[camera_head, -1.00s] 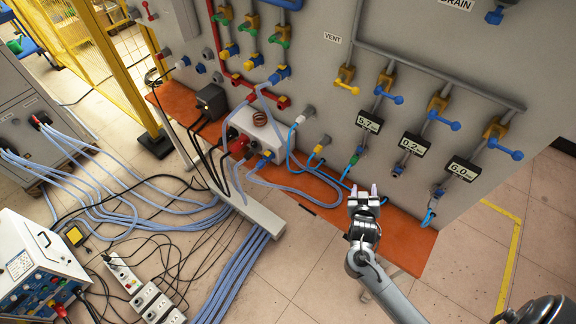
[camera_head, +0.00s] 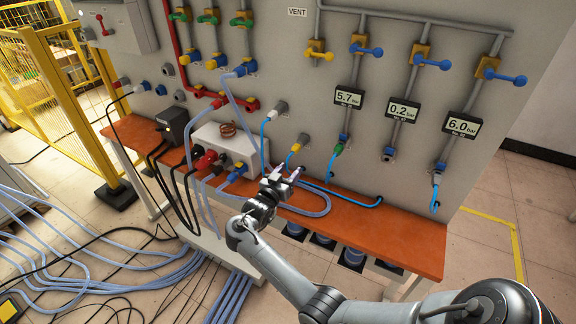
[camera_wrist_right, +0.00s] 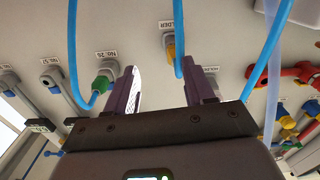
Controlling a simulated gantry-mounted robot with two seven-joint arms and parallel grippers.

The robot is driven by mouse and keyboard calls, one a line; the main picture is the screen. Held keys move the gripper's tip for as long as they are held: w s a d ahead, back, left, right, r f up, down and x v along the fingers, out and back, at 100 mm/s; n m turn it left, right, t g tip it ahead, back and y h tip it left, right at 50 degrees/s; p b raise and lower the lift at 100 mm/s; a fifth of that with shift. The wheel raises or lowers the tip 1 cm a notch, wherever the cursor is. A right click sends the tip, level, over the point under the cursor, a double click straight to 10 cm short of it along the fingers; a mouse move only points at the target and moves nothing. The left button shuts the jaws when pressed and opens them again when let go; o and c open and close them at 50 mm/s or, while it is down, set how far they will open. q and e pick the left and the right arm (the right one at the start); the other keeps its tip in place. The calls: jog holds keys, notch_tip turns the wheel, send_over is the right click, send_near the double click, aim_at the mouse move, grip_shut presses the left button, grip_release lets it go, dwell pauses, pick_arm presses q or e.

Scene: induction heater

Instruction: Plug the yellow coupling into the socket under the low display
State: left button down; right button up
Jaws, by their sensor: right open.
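The yellow coupling (camera_head: 298,146) with a blue hose sits in a grey holder on the panel, left of the green coupling (camera_head: 338,150). The display reading 0.2 (camera_head: 404,111) is the lowest of the three readings; the socket under it (camera_head: 389,154) has no hose. My right gripper (camera_head: 285,175) is open and empty, just below and in front of the yellow coupling. In the right wrist view, the yellow coupling (camera_wrist_right: 171,48) shows beyond the two purple fingertips (camera_wrist_right: 165,85), and its blue hose passes between them in the picture. My left gripper is out of view.
An orange shelf (camera_head: 400,235) runs below the panel, with blue hoses looping over its left part. A white box (camera_head: 230,147) with plugs stands left of my gripper. Displays 5.7 (camera_head: 349,97) and 6.0 (camera_head: 462,125) flank the 0.2 one.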

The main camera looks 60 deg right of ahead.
aim_at(292, 153)
pick_arm(q)
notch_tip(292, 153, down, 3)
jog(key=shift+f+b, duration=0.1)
jog(key=shift+b, duration=0.9)
pick_arm(e)
jog(key=shift+w+r+m, duration=0.6)
jog(key=shift+w+r, duration=0.3)
jog(key=shift+w, duration=0.3)
jog(key=shift+d, duration=0.15)
jog(key=shift+d+f+b, duration=0.1)
jog(key=shift+d+b, duration=0.3)
jog(key=shift+d, duration=0.1)
jog(key=d, duration=0.2)
jog(key=d+b, duration=0.1)
jog(key=d, duration=0.1)
jog(key=d+b, duration=0.1)
jog(key=shift+w+d, duration=0.3)
jog(key=shift+d, duration=0.1)
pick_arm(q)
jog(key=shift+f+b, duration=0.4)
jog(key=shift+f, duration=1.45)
pick_arm(e)
jog(key=shift+w+d, duration=0.1)
jog(key=shift+d, duration=0.9)
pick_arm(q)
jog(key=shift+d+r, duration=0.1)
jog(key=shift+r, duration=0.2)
